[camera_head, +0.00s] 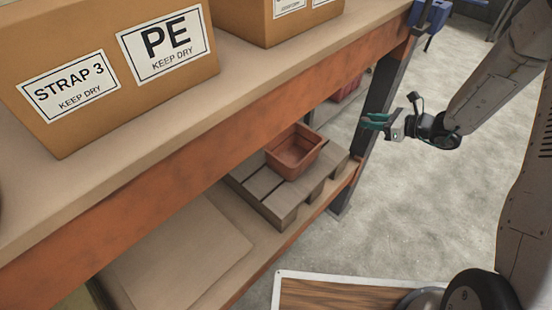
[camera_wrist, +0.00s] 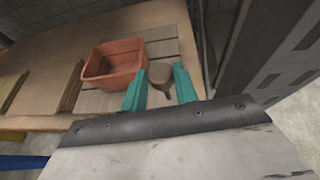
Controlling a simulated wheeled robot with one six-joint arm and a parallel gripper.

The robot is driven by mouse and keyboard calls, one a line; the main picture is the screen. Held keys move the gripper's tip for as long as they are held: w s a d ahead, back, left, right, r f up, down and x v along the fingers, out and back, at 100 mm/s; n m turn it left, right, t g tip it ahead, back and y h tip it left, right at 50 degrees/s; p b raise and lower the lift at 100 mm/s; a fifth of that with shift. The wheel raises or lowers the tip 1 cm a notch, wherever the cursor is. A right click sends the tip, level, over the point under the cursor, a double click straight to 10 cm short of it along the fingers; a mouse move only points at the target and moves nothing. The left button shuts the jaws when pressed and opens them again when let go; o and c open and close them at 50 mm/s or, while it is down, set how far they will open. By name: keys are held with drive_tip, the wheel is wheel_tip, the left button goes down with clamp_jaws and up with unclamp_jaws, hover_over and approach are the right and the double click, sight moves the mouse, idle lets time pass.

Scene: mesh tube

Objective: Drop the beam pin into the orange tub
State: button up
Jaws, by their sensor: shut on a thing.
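The orange tub (camera_head: 294,150) stands on grey slats on the lower shelf, under the orange shelf beam. It also shows in the wrist view (camera_wrist: 98,82), ahead and a little left of my gripper, with its inside looking empty. My gripper (camera_head: 372,121) is out over the floor to the right of the shelf, apart from the tub. In the wrist view its green fingers (camera_wrist: 159,88) are shut on a small grey-brown piece with a rounded head, the beam pin (camera_wrist: 160,74). The pin is hidden or too small to tell in the head view.
The orange beam (camera_head: 200,150) and upper shelf, with cardboard boxes (camera_head: 110,60), lie above and left of the tub. A dark upright post (camera_head: 380,105) stands between the tub and my gripper in the head view. Open concrete floor (camera_head: 420,190) lies to the right.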

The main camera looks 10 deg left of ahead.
drive_tip(key=s+a+n+g+y, duration=0.1)
drive_tip(key=s+a, duration=0.1)
drive_tip(key=a, duration=0.8)
drive_tip(key=s+a+n+g, duration=0.1)
drive_tip(key=s+a, duration=0.1)
drive_tip(key=a, duration=0.7)
wheel_tip(320, 180, down, 7)
drive_tip(key=shift+w+a+r, duration=0.15)
drive_tip(key=shift+a+r, duration=0.05)
drive_tip(key=shift+a, duration=0.1)
drive_tip(key=o, duration=1)
drive_tip(key=shift+d, duration=0.1)
drive_tip(key=v, duration=0.7)
drive_tip(key=shift+d+r, duration=0.2)
drive_tip(key=shift+d, duration=0.05)
